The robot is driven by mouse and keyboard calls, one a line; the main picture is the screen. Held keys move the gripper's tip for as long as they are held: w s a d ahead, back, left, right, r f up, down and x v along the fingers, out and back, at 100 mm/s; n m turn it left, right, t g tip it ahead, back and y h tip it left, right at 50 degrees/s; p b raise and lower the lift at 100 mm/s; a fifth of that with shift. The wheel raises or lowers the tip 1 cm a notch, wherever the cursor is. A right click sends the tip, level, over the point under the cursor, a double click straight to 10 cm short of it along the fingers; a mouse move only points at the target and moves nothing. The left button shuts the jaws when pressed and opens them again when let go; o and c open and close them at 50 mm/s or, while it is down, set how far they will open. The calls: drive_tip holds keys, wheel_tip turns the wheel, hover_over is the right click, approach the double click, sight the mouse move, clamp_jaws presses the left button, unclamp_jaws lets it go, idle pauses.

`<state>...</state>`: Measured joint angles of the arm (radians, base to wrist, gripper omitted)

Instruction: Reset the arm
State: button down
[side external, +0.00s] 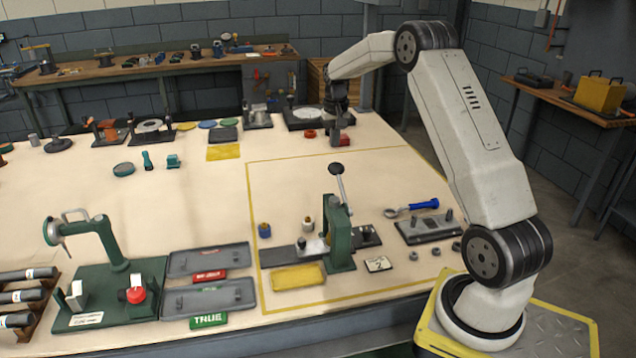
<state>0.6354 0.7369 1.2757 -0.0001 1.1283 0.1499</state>
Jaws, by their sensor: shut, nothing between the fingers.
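My gripper (336,138) is at the far side of the table, pointing down near the back edge of the yellow-outlined area. It is small in the side external view, and its fingers are shut with nothing held. A red part (344,141) shows right beside the fingertips; I cannot tell whether they touch. My arm reaches from the base at the lower right, up and over to the back.
A green press with a lever (338,225) stands inside the yellow-outlined area. A grey fixture (430,228) and a blue-handled tool (415,208) lie to its right. Grey trays (207,260) and a green fixture (105,290) are at left. The table's middle left is mostly clear.

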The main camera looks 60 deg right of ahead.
idle(0.4)
drive_tip(key=s+a+f+n+t, duration=0.1)
drive_tip(key=s+a+n, duration=0.25)
drive_tip(key=a, duration=1.05)
drive_tip(key=s+a+f+n+t, duration=0.1)
drive_tip(key=s+a+n, duration=0.3)
drive_tip(key=a, duration=0.9)
drive_tip(key=s+a+f+n, duration=0.1)
drive_tip(key=s+a+f, duration=0.1)
drive_tip(key=s+a, duration=0.4)
drive_tip(key=s, duration=0.3)
drive_tip(key=shift+f+t, duration=0.25)
drive_tip(key=shift+t, duration=0.05)
